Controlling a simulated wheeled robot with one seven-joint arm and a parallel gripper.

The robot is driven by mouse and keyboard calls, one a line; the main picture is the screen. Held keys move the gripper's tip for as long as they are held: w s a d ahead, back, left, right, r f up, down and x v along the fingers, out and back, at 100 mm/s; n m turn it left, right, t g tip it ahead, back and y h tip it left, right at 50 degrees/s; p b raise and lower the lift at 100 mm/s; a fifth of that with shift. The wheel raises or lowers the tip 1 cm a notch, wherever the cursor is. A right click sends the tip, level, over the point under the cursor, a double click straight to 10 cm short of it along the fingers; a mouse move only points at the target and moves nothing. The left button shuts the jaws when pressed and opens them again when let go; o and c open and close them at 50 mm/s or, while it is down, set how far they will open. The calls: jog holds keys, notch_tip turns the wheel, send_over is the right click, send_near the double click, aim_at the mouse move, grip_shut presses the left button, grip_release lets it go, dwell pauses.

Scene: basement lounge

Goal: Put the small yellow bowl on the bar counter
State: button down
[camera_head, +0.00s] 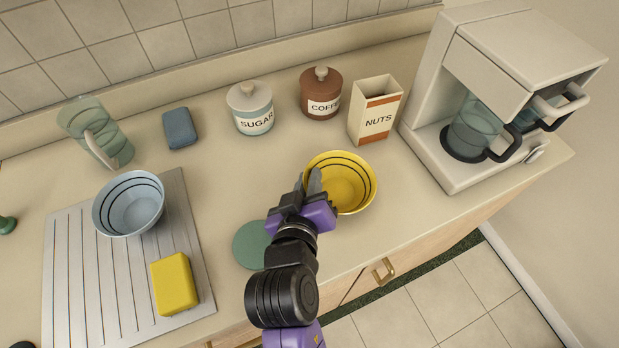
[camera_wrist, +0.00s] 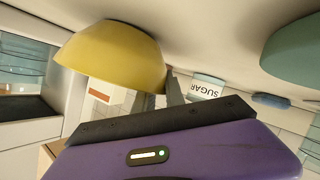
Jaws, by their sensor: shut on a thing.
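The small yellow bowl (camera_head: 346,184) has dark rings inside and sits upright over the right-middle of the counter (camera_head: 225,180). My gripper (camera_head: 314,184) is shut on the bowl's left rim, with one finger showing inside the rim. In the wrist view the yellow bowl (camera_wrist: 112,55) appears upside down at the upper left, with its side at the fingers (camera_wrist: 172,90). The other finger is mostly hidden. I cannot tell whether the bowl touches the counter or is slightly lifted.
A coffee maker (camera_head: 459,165) stands right of the bowl. A nuts box (camera_head: 374,112), a coffee jar (camera_head: 320,95) and a sugar jar (camera_head: 250,110) stand behind. A green disc (camera_head: 250,245) lies near my wrist. A blue bowl (camera_head: 128,204) and yellow sponge (camera_head: 173,284) are left.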

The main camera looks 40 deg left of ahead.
jog(key=c, duration=1.4)
grip_release()
jog(key=v, duration=1.2)
jog(key=shift+b, duration=0.4)
jog(key=shift+a+r, duration=0.1)
